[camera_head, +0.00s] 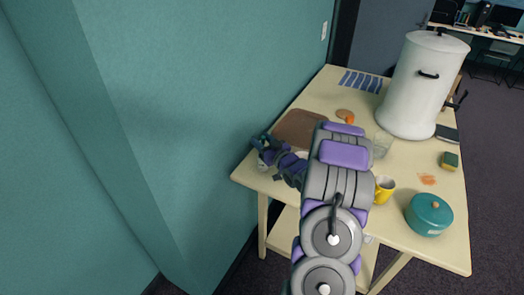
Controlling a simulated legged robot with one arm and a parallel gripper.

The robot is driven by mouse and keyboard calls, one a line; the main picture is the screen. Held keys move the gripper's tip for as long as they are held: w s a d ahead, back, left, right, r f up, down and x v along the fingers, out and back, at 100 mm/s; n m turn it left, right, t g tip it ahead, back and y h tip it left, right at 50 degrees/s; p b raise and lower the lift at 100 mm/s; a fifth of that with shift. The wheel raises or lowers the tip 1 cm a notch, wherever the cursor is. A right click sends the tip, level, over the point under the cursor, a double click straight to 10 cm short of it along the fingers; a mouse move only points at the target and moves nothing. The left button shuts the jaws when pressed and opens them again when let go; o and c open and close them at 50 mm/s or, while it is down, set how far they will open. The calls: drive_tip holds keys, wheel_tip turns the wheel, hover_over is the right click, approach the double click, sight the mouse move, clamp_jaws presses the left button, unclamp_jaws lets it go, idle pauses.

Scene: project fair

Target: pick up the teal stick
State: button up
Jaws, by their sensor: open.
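My gripper (265,152) is over the left edge of the pale table, near the teal wall, and is open. My arm link and wrist hide part of the table around it. I cannot make out a teal stick clearly; a small dark teal patch shows at the gripper's tip, but I cannot tell whether it is the stick or part of the gripper.
The table (400,235) holds a brown board (298,128), large white pot (420,85), clear glass (381,146), yellow mug (384,188), teal lidded pot (429,214) and sponge (449,161). The teal wall (200,70) stands close on the left.

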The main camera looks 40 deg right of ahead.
drive_tip(key=shift+w+d, duration=0.15)
drive_tip(key=shift+w, duration=0.15)
drive_tip(key=shift+d, duration=0.4)
drive_tip(key=shift+c, duration=0.2)
drive_tip(key=shift+a, duration=0.35)
drive_tip(key=c, duration=0.7)
clamp_jaws()
